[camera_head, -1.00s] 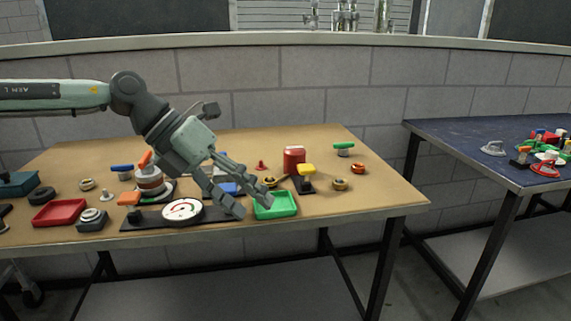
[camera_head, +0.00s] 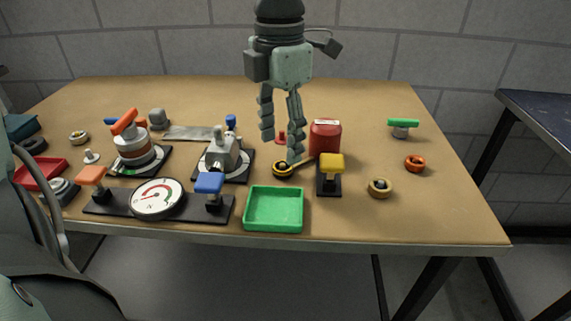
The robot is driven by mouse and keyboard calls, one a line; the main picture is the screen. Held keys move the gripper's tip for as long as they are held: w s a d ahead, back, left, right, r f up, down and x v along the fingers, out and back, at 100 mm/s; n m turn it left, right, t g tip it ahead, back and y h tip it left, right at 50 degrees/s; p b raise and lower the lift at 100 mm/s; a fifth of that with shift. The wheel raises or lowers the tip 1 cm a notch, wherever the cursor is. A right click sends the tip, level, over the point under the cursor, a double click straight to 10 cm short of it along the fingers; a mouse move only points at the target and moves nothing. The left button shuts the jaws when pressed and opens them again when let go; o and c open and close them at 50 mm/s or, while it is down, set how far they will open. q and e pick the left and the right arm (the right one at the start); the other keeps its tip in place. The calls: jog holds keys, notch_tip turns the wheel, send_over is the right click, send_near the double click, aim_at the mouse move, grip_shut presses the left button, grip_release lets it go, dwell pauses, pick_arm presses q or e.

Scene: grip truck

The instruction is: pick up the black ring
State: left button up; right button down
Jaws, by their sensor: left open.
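My left gripper (camera_head: 281,147) points straight down over the middle of the table, open, with nothing between its fingers. Its right fingertip is close above a small round black-and-yellow piece (camera_head: 283,169), from which a tan bar runs toward the red can; I cannot tell whether they touch. A plain black ring (camera_head: 34,146) lies flat at the far left of the table, beside the teal box and well away from the gripper. My right gripper is out of view.
A red can (camera_head: 325,138) and a yellow-handled valve (camera_head: 331,172) stand right of the gripper. A green tray (camera_head: 274,210) sits at the front edge. A grey valve (camera_head: 222,155) and a gauge (camera_head: 157,197) are to the left. The table's back right is mostly clear.

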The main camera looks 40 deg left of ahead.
aim_at(282, 164)
pick_arm(q)
jog(key=shift+w+f, duration=0.15)
jog(key=shift+f, duration=1.05)
jog(key=shift+w+f, duration=0.1)
jog(key=shift+f, duration=1.05)
pick_arm(e)
jog(key=shift+w+f, duration=0.15)
jog(key=shift+f, duration=0.55)
pick_arm(q)
grip_shut()
jog(key=shift+r, duration=0.15)
